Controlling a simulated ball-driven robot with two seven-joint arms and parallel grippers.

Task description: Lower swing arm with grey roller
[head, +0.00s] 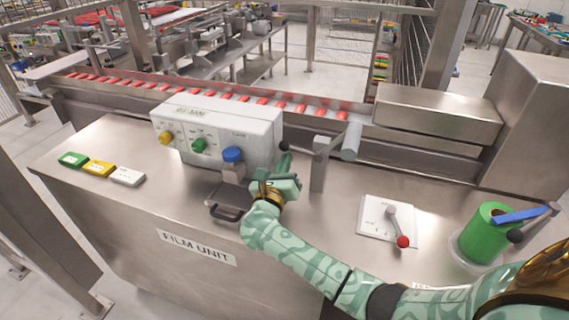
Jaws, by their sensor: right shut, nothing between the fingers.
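The swing arm (338,142) sits on an upright metal post (317,175) on the steel table. It slants up to the right and carries a grey roller (351,141) at its end, raised above the tabletop. My right gripper (285,179) is left of the post, in front of the white control box, shut and empty. It stands apart from the roller. A dark round knob (284,146) shows just beyond the gripper; I cannot tell what it belongs to. My left gripper is not in view.
A white control box (220,128) with coloured knobs stands behind. A white plate with a red-knobbed lever (402,240) and a green roll (485,232) lie right. A conveyor (200,92) runs behind.

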